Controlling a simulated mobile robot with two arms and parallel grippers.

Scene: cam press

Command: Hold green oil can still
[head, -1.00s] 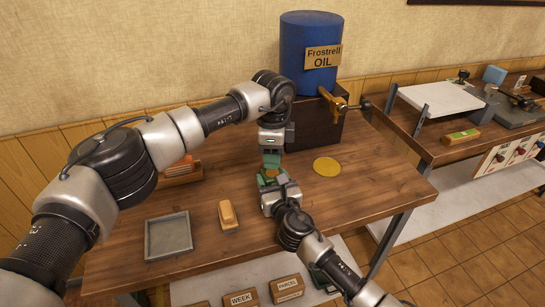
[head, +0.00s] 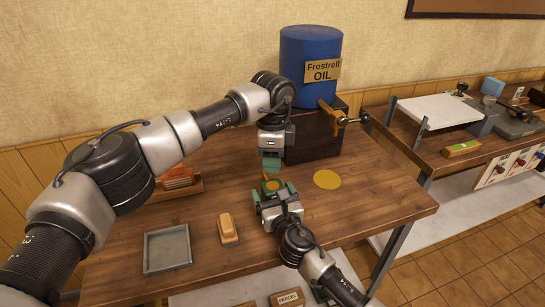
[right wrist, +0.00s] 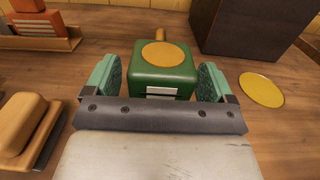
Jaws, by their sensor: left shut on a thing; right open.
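The green oil can (head: 271,187) stands on the wooden table, with a round gold top and a brownish spout at its far side. In the right wrist view the can (right wrist: 163,75) is upright between the two teal fingers of my right gripper (right wrist: 163,82). The fingers are open, with a small gap on each side of the can. My left gripper (head: 271,167) points down just above and behind the can in the head view. Its teal fingers are shut; what is between them cannot be made out. It does not show in the right wrist view.
A blue oil drum (head: 311,62) with a brass tap (head: 334,114) stands on a dark box (head: 314,140) behind. A yellow disc (head: 327,180) lies right of the can. A grey tray (head: 167,249) and a wooden-backed brush (head: 228,229) lie front left.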

